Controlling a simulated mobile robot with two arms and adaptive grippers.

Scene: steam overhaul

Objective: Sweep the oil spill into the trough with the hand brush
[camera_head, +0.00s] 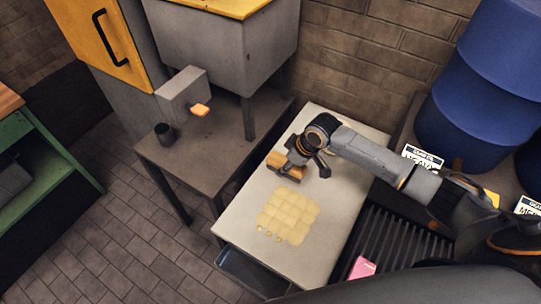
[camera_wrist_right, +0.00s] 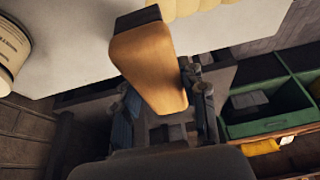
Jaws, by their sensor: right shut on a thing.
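The oil spill (camera_head: 287,215) is a pale yellow patch of rounded lumps on the light worktop (camera_head: 338,185), with several small bits along its near edge. A corner of it shows at the top of the right wrist view (camera_wrist_right: 190,8). The hand brush (camera_head: 290,188) has a wooden body, also seen in the right wrist view (camera_wrist_right: 150,65). My right gripper (camera_head: 294,168) is shut on it, on the far side of the spill; its bristles are mostly hidden. The dark trough (camera_head: 250,272) hangs at the worktop's near edge. My left gripper is not in view.
A grey bench (camera_head: 205,135) with a dark cup (camera_head: 165,133) and a small orange-tipped box (camera_head: 183,95) stands left of the worktop. Blue drums (camera_head: 480,95) stand at right. A ribbed dark surface (camera_head: 385,245) and a pink item (camera_head: 362,267) lie right of the worktop.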

